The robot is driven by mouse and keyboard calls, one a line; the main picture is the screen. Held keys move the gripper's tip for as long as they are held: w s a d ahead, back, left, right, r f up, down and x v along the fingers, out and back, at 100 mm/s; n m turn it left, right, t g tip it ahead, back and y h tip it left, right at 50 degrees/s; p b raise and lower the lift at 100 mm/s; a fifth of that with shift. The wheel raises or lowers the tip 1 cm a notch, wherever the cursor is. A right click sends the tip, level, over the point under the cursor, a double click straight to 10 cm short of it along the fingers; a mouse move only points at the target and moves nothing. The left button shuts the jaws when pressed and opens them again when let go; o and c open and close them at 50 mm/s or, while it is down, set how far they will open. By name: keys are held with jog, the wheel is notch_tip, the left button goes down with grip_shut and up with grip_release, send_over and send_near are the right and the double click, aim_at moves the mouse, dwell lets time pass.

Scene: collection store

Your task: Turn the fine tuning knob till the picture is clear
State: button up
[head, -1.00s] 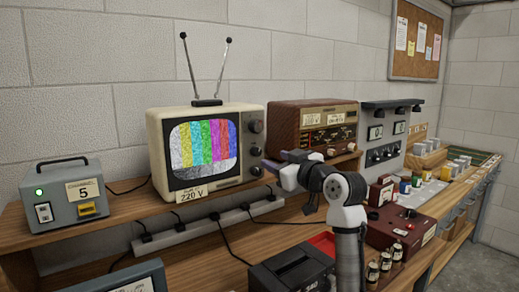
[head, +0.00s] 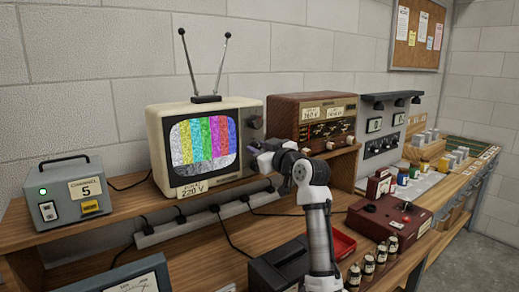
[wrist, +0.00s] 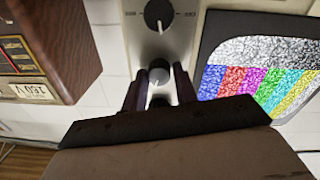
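The cream television (head: 158,150) stands on the wooden shelf. Its screen (head: 203,142) shows colour bars covered in grainy snow, with a grey speckled band along the bottom. A larger dial knob (head: 255,122) shows high on its right panel; in the wrist view that dial (wrist: 158,14) has a white pointer and marks either side. A smaller dark knob (wrist: 158,72) lies between the fingertips of my gripper (wrist: 158,82). The fingers are apart, one on each side, with narrow gaps showing. In the head view my gripper (head: 256,150) hides the lower knobs.
A brown wooden radio (head: 283,120) stands close right of the television. A grey box marked 5 (head: 62,205) stands left. A red control box (head: 405,207) and several small bottles (head: 381,258) are on the bench right of my arm.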

jog(key=c, duration=0.5)
jog(key=shift+r+m+p, duration=0.15)
jog(key=shift+m+p, duration=0.4)
jog(key=shift+m, duration=0.65)
jog(key=shift+c, duration=0.2)
jog(key=shift+m, duration=0.8)
jog(key=o, duration=1)
jog(key=b+v, duration=0.4)
jog(key=v, duration=0.9)
jog(key=shift+s+d, duration=0.3)
